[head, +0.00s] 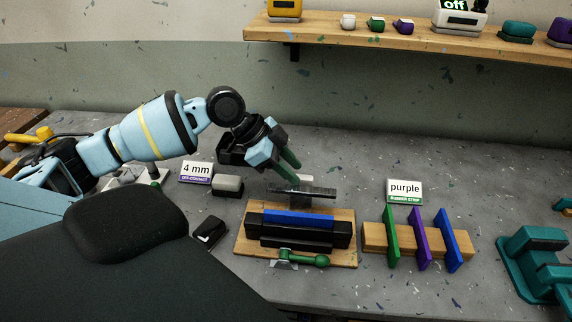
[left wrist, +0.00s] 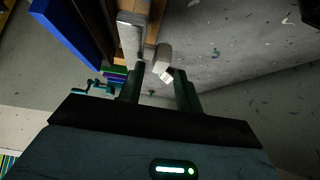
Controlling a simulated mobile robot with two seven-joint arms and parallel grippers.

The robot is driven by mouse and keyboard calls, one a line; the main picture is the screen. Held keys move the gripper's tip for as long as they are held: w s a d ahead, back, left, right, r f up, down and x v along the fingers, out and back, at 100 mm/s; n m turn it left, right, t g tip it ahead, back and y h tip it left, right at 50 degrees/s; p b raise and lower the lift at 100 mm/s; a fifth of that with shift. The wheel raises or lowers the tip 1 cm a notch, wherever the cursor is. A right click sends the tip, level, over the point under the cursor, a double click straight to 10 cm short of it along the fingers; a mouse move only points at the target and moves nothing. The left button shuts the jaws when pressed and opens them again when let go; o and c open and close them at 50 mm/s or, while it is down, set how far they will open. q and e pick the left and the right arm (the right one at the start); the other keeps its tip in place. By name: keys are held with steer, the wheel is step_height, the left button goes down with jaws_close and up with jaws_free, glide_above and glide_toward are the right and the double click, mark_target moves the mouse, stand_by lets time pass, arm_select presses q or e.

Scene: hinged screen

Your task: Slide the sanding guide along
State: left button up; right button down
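The sanding guide is probably the dark bar (head: 303,191) with a pale block beneath it, behind the wooden fixture (head: 243,246); I cannot be sure. The fixture carries black bars, a blue strip (head: 298,218) and a green-handled clamp (head: 305,259) at the front. My left gripper (head: 288,168) points down just above the dark bar, with its green fingers apart. In the left wrist view my left gripper (left wrist: 162,78) is open, and a pale grey knob (left wrist: 163,58) shows near its fingertips. Whether they touch is unclear. My right gripper is out of view.
A "4 mm" sign (head: 196,169), a grey block (head: 227,185) and a black item (head: 209,231) stand left. A teal tool (head: 530,262) is at right. A shelf (head: 400,38) hangs behind.

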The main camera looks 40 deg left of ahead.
arm_select(q)
steer(key=f, duration=0.1)
steer(key=d+f, duration=0.1)
steer(key=shift+s+f, duration=0.3)
steer(key=shift+s, duration=0.05)
steer(key=shift+c, duration=0.4)
steer(key=shift+s, duration=0.1)
steer(key=shift+c, duration=1.2)
steer(key=shift+d, duration=0.1)
steer(key=shift+c, duration=1.2)
steer(key=shift+w+f, duration=0.1)
steer(key=shift+w, duration=0.35)
steer(key=shift+c, duration=0.2)
steer(key=o, duration=1)
steer(key=w+v, duration=0.1)
steer(key=v, duration=0.9)
steer(key=shift+w+r, duration=0.25)
steer(key=shift+r, duration=0.3)
